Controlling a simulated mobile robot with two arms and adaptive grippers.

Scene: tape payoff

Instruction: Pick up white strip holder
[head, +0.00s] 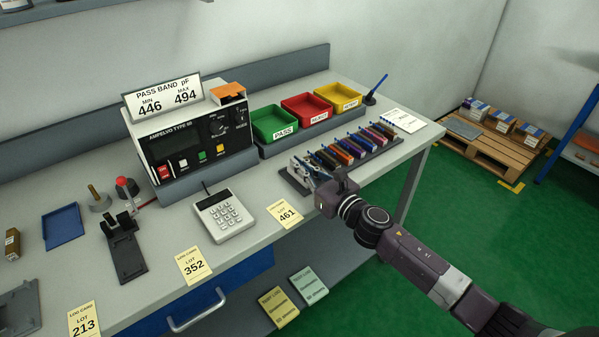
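A dark rack (383,149) on the bench holds a row of several coloured strip holders (350,144). A pale, whitish piece (297,163) shows at the left end of the rack and may be the white strip holder. It is small and partly hidden by my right gripper. My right gripper (310,170) reaches in from the lower right, with its fingers down at that left end. The fingers are too small and overlapped to show whether they are open or hold the piece. My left gripper is out of view.
Green (274,123), red (307,108) and yellow (338,97) bins stand behind the rack. A meter (190,138) stands left of them. A keypad device (225,215) and lot cards (285,214) lie left of my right gripper. A blue pen (377,86) stands at the back right.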

